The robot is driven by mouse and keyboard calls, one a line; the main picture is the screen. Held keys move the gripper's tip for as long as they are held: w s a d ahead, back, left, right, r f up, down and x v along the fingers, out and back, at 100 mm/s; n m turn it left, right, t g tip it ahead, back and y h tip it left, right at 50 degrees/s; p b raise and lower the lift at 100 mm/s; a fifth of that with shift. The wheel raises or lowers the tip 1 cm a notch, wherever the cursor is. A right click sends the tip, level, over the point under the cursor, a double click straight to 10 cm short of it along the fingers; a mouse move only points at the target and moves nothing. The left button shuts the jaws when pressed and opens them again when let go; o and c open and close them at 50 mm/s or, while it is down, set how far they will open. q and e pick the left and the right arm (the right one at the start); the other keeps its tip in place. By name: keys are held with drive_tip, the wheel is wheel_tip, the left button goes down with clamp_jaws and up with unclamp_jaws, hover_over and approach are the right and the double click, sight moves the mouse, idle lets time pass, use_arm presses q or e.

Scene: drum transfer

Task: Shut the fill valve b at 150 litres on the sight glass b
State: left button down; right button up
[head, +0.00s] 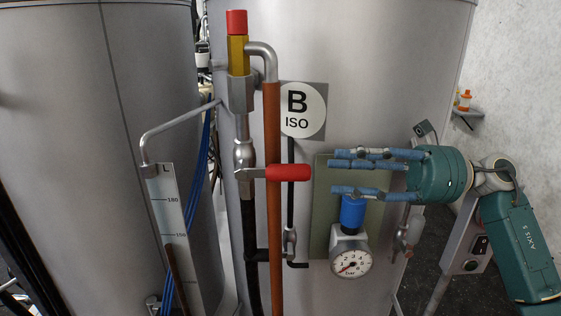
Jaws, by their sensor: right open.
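The red-handled valve (288,172) beside the "B ISO" sign (301,108) appears to be fill valve b. Its lever lies horizontally, pointing right, crosswise to the vertical pipe. My right gripper (333,174) is open and empty, with blue fingers pointing left. Its fingertips are right of the lever's end, apart from it in the picture. My left gripper is not in view.
A pressure gauge (351,263) with a blue knob (352,214) sits just below my right gripper's fingers. A brown vertical pipe (271,230) runs in front of the large tank (370,70). Another tank (60,120) stands left. Small valves hang lower down.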

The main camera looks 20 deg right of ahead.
sight(288, 173)
drive_tip(key=shift+n, duration=0.3)
drive_tip(key=p+x, duration=0.1)
drive_tip(key=x, duration=0.2)
drive_tip(key=p+x, duration=0.2)
drive_tip(key=x, duration=0.1)
drive_tip(key=s+p+x, duration=0.1)
drive_tip(key=p+x, duration=0.1)
drive_tip(key=x, duration=0.1)
drive_tip(key=shift+w+a+f, duration=0.1)
drive_tip(key=shift+a+f, duration=0.1)
drive_tip(key=shift+a, duration=0.1)
drive_tip(key=shift+w+a+f, duration=0.15)
drive_tip(key=shift+a, duration=0.3)
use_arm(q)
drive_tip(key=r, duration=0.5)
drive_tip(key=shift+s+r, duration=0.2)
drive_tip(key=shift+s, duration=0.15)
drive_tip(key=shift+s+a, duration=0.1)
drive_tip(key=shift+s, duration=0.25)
use_arm(e)
clamp_jaws()
